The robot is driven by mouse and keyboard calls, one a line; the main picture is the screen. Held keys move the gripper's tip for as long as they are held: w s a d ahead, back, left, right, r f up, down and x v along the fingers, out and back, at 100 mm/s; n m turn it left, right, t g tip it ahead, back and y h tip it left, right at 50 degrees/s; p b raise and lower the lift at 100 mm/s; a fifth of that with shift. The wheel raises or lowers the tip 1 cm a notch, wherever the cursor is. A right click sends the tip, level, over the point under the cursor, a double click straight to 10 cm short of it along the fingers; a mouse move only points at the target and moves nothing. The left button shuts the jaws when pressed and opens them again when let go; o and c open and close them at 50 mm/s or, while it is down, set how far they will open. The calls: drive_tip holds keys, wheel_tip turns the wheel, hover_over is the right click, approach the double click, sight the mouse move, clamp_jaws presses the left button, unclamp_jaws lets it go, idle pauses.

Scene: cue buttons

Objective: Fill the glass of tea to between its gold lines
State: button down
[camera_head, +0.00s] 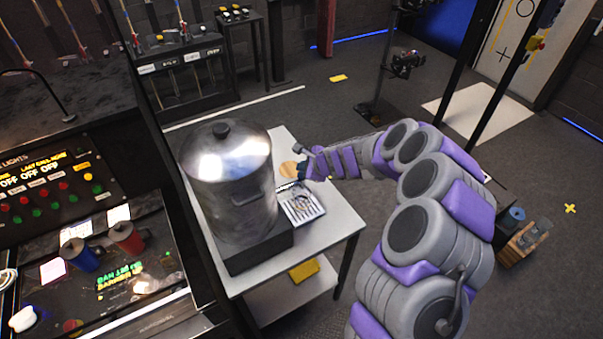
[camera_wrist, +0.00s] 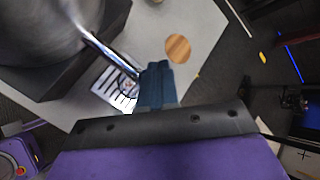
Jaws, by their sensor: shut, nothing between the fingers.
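A large metal urn (camera_head: 228,180) with a black lid knob stands on a dark base on a pale table. Its shiny tap pipe (camera_wrist: 90,38) reaches out toward my gripper in the wrist view. A slotted drip tray (camera_head: 317,213) lies beside the base, and a clear glass (camera_head: 302,204) seems to stand on it; my gripper partly hides the glass in the wrist view. Its tea level and gold lines cannot be made out. My gripper (camera_head: 301,168) is shut and empty, close to the end of the tap; it also shows in the wrist view (camera_wrist: 156,70). Contact cannot be told.
A round wooden coaster (camera_wrist: 178,48) lies on the pale table (camera_head: 335,232) beyond my gripper. A yellow block (camera_head: 304,270) sits on the lower shelf. A dark console (camera_head: 90,225) with buttons and cups stands to the left. Open floor lies behind and right of the table.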

wheel_tip(320, 180, up, 5)
drive_tip(key=p, duration=0.4)
drive_tip(key=shift+s+f, duration=0.1)
idle(0.7)
